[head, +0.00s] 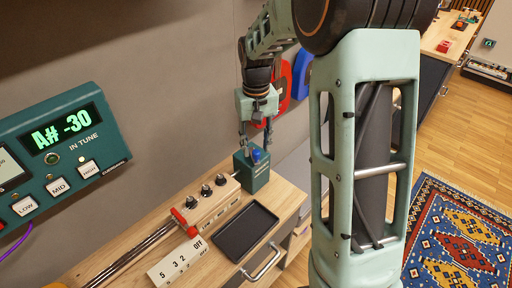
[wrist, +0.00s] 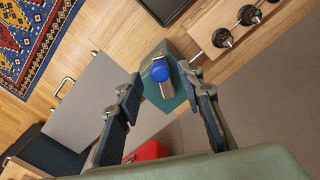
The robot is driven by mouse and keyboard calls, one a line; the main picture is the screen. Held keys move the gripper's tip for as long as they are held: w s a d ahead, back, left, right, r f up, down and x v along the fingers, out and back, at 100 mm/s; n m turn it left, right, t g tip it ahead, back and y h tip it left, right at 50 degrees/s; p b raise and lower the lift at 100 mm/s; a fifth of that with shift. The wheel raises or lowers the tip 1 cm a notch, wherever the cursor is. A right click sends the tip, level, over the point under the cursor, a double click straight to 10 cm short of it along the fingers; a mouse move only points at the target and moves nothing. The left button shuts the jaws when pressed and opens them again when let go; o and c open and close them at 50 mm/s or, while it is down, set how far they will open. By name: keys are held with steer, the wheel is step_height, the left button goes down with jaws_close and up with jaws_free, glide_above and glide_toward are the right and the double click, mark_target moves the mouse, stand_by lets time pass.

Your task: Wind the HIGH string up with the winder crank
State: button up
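A dark green box (head: 252,174) stands at the far end of the wooden bench, with a blue knob (head: 257,155) on top. In the wrist view the blue knob (wrist: 160,71) sits on a short metal crank arm (wrist: 166,90) over the green box. My gripper (head: 256,143) is above the box, pointing down. Its fingers are apart in the wrist view (wrist: 158,76), one on each side of the knob with gaps visible. The tuner panel (head: 70,150) reads "A# -30". Its HIGH button (head: 89,170) has a white light above it.
A wooden block (head: 207,204) with several metal tuning pegs lies beside the green box. A red clamp-like part (head: 184,222), a numbered strip (head: 177,264) and a black tray (head: 246,232) are nearer. The wall stands close behind the bench.

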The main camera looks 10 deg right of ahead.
steer(key=shift+f, duration=0.8)
steer(key=shift+c, duration=0.7)
jaws_close()
